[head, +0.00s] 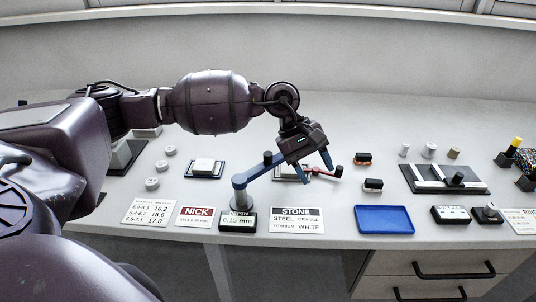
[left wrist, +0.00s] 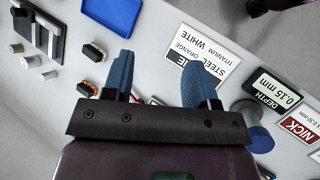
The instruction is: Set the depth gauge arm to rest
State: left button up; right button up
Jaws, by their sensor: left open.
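The depth gauge shows a round blue-grey post (head: 240,198) behind its display (head: 238,221), which reads DEPTH 0.15 mm. Its blue arm (head: 258,171) reaches up and right from the post, with a black knob (head: 268,157) on it. My left gripper (head: 311,167) is just right of the arm's far end, pointing down, open with nothing seen between its fingers. In the left wrist view the open blue fingers (left wrist: 161,72) are over the table; the display (left wrist: 275,93) and post (left wrist: 258,138) lie to their right. The arm is mostly hidden there. My right gripper is not in view.
A red lever (head: 323,172) with a black knob is close beside my left gripper. Orange and black blocks (head: 362,159) stand to the right. Bare table lies behind the gripper.

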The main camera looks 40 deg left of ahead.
aim_at(268, 153)
pick_arm(q)
jog(key=w+a+r+m+y, duration=0.1)
jog(key=w+a+r+y, duration=0.2)
jog(key=a, duration=0.4)
jog(key=a+r+m+y, duration=0.1)
jog(key=a+r+y, duration=0.25)
jog(key=a, duration=0.35)
jog(key=shift+y, duration=0.25)
notch_tip(268, 153, down, 11)
jog(key=shift+w+a+f, duration=0.1)
jog(key=shift+a+f, duration=0.05)
jog(key=shift+f, duration=0.05)
jog(key=shift+c, duration=0.3)
grip_shut()
